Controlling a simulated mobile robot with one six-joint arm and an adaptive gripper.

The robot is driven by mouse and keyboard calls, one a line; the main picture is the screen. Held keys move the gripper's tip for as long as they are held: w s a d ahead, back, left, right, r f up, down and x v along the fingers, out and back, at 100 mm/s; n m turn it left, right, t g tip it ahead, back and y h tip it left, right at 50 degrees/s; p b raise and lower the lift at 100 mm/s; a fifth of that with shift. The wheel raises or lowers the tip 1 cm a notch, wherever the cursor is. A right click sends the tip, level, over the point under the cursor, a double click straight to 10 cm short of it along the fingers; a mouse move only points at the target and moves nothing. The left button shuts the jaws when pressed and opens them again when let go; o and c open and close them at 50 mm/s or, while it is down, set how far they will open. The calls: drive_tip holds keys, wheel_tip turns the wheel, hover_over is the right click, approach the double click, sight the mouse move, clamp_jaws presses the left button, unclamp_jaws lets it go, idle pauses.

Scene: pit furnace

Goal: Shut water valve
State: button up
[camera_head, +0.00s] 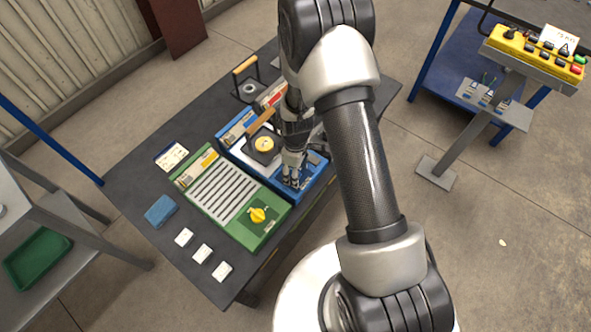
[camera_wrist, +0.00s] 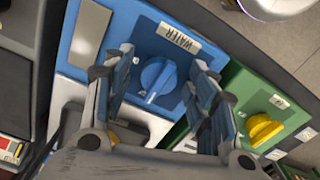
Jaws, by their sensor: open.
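The water valve (camera_wrist: 157,76) is a round blue knob with a raised grip and a white mark. It sits on a blue panel (camera_wrist: 92,35) beside a white label (camera_wrist: 180,36) reading WATER. My gripper (camera_wrist: 164,68) is open, with one finger on each side of the knob in the wrist view. I see a gap between each finger and the knob, and cannot tell the height above it. In the head view my gripper (camera_head: 293,172) is over the near end of the blue unit and hides the knob.
A green unit (camera_head: 264,241) with a yellow knob (camera_head: 257,215) adjoins the blue unit. A blue block (camera_head: 160,211) and white tags (camera_head: 202,253) lie at the table's left. A yellow button box (camera_head: 535,55) stands right.

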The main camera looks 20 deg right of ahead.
wheel_tip(320, 180, up, 12)
idle(0.6)
drive_tip(key=s+r+m+t, duration=0.1)
drive_tip(key=s+r+m, duration=0.25)
drive_tip(key=r, duration=0.65)
drive_tip(key=s+r+m+t, duration=0.15)
drive_tip(key=s+r, duration=0.25)
drive_tip(key=r, duration=0.5)
drive_tip(key=s+r+m+t, duration=0.2)
drive_tip(key=s+r+m, duration=0.3)
drive_tip(key=s, duration=0.8)
drive_tip(key=v, duration=0.2)
drive_tip(key=shift+r, duration=0.45)
